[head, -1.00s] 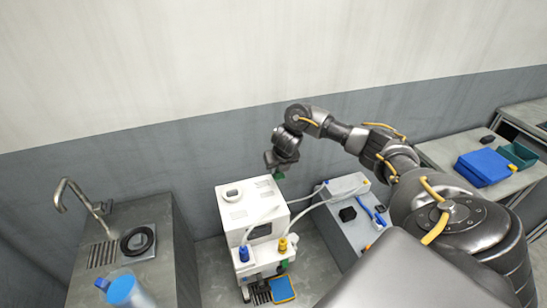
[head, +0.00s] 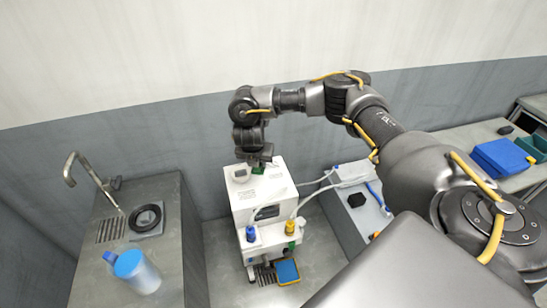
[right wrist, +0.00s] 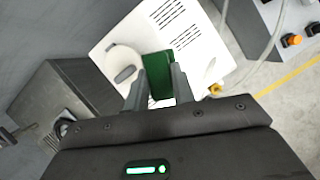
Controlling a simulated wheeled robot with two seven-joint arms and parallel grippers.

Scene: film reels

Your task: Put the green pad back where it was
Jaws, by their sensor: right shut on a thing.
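The green pad (right wrist: 158,75) is held between the two fingers of my right gripper (right wrist: 158,88) in the right wrist view. In the head view the right gripper (head: 256,161) is above the top of the white machine (head: 262,201), and a bit of the green pad (head: 259,169) shows below it. The machine's top (right wrist: 150,35) has vent slots and a round white part with a grey piece, left of the pad in the wrist view. Whether the pad touches the top, I cannot tell. My left gripper is not in view.
The machine carries a blue cap (head: 250,234), a yellow cap (head: 291,228) and white hoses. A blue tray (head: 287,271) lies at its foot. A sink counter (head: 165,200) with a blue jug (head: 136,270) stands left. A grey bench (head: 355,225) stands right.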

